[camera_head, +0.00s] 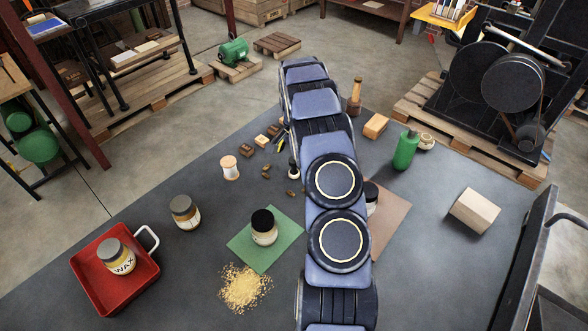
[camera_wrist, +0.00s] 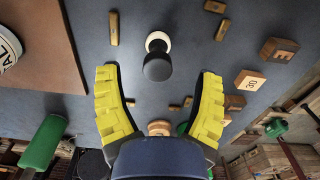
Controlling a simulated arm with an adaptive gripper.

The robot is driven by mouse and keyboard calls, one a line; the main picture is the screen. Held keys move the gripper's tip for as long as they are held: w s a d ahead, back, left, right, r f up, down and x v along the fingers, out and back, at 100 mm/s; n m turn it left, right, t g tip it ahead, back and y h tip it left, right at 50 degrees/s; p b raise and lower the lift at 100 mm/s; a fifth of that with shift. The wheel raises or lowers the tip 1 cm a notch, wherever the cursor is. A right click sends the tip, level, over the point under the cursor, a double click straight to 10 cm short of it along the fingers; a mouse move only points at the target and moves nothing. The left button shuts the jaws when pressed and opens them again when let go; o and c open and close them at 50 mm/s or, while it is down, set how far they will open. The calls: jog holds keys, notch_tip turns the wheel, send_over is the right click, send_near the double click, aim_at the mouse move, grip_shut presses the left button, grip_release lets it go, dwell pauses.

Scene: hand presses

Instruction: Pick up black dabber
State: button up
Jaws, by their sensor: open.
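The black dabber (camera_wrist: 158,66) stands on the grey mat in the wrist view, a dark rounded body with a pale ring and dark top. It is just beyond the fingertips, near the middle of the gap between them. My gripper (camera_wrist: 158,78) has two yellow ribbed fingers spread wide, with nothing between them. In the head view a small dark and pale item that looks like the dabber (camera_head: 293,167) stands at the left edge of my arm, partly covered. My gripper is mostly hidden behind my arm there.
Small wooden type blocks (camera_wrist: 250,80) lie around the dabber. A green bottle (camera_head: 406,150), a pale spool (camera_head: 230,168), a jar on a green sheet (camera_head: 240,245) and a red tray (camera_head: 88,290) share the grey mat.

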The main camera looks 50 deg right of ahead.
aim_at(294, 166)
jog(key=f, duration=0.4)
jog(key=shift+s+d+f, duration=0.1)
jog(key=shift+d+f, duration=0.15)
jog(key=shift+f, duration=0.1)
jog(key=shift+c, duration=0.4)
grip_shut()
